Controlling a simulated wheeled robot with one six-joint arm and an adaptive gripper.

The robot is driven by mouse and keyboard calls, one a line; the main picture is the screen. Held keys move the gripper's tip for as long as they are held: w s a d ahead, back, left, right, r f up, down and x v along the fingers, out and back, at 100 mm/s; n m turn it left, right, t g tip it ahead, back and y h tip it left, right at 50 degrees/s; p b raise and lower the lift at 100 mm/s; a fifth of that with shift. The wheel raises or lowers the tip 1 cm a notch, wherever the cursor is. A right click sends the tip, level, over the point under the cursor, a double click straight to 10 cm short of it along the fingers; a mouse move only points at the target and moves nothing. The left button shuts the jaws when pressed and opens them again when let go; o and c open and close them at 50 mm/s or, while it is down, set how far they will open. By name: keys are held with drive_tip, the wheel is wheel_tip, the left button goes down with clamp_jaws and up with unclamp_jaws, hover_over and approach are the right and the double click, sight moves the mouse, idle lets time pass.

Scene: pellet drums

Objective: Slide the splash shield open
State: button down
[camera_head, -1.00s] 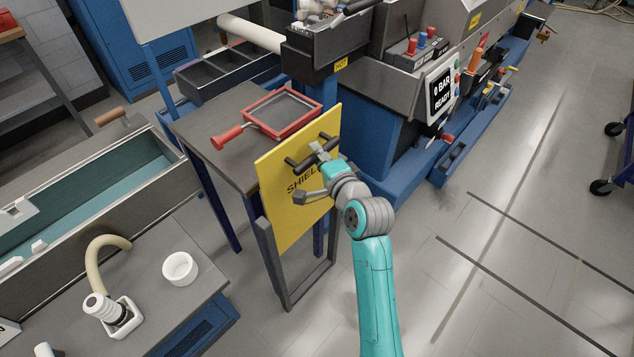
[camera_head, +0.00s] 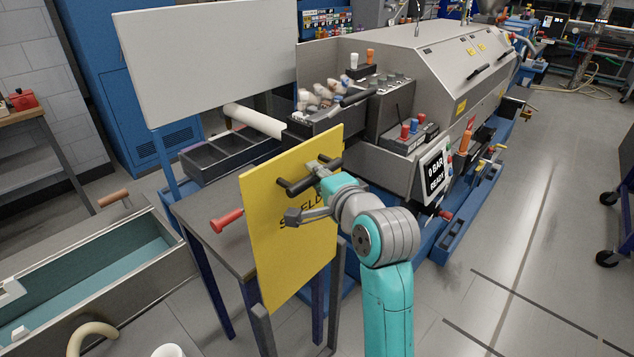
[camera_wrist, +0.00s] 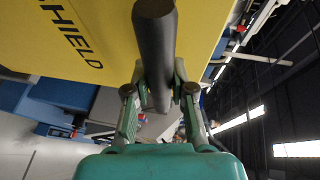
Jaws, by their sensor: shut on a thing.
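The splash shield (camera_head: 292,245) is a yellow upright panel marked "SHIELD", partly hidden by my arm. It stands in a grey frame (camera_head: 263,330) at the front of a grey table, with its upper part well above the tabletop. A dark bar handle (camera_head: 295,187) is on its upper face. My gripper (camera_head: 318,172) is shut on this handle. In the wrist view the handle (camera_wrist: 155,40) runs between the fingers of my gripper (camera_wrist: 158,98), with the yellow shield (camera_wrist: 70,35) beside it.
The grey table (camera_head: 200,215) is behind the shield, with a red handle (camera_head: 227,220) sticking out. A machine with a "0 BAR READY" screen (camera_head: 436,174) stands at the right. A water trough (camera_head: 95,275) is at the left. Open floor (camera_head: 470,250) lies to the right.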

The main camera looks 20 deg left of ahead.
drive_tip(key=c, duration=1)
unclamp_jaws()
drive_tip(key=v, duration=1.2)
drive_tip(key=shift+a, duration=0.1)
